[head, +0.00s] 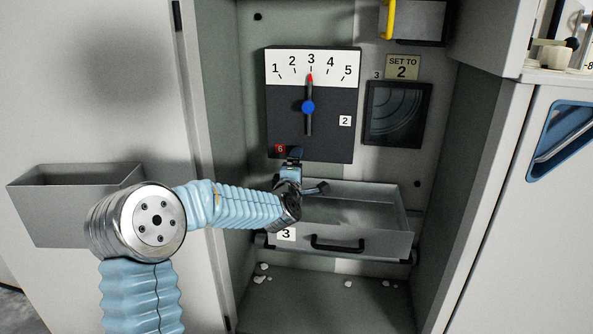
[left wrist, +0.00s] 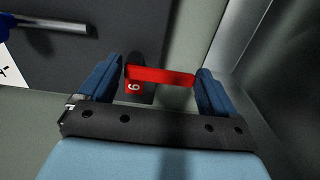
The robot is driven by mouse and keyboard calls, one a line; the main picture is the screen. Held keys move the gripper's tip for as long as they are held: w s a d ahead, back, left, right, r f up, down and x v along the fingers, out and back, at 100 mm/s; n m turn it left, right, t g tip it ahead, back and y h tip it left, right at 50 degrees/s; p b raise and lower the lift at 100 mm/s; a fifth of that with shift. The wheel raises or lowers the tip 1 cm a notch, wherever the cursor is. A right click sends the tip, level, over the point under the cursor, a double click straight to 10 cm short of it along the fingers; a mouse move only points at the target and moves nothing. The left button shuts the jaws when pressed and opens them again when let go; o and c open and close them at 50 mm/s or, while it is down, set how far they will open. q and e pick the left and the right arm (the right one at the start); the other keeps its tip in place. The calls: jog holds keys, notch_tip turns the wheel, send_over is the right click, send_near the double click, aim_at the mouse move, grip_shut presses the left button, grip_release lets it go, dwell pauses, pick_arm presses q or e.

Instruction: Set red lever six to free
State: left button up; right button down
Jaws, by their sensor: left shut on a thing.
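Red lever six shows in the left wrist view as a red bar (left wrist: 160,76) with a red "6" tag (left wrist: 134,88) beside it. In the head view its red 6 tag (head: 280,149) is at the lower left of the dark dial panel. My left gripper (head: 293,153) is at the panel's lower edge, just right of the tag. In the left wrist view its blue fingers (left wrist: 158,82) stand at either end of the red bar, shut on it. No markings for the lever's positions can be made out. My right gripper is not in view.
Above is a dial (head: 312,68) numbered 1 to 5, its pointer at 3. A "SET TO 2" sign (head: 402,67) and a dark window (head: 394,114) are to the right. An open drawer (head: 350,241) marked 3 sits below. A grey bin (head: 70,212) is at left.

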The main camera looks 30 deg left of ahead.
pick_arm(q)
jog(key=o, duration=1.2)
jog(key=shift+d+f, duration=0.1)
jog(key=shift+f, duration=0.2)
jog(key=shift+s, duration=0.1)
jog(key=v, duration=1.3)
jog(key=shift+s+r, duration=0.15)
jog(key=shift+s, duration=0.15)
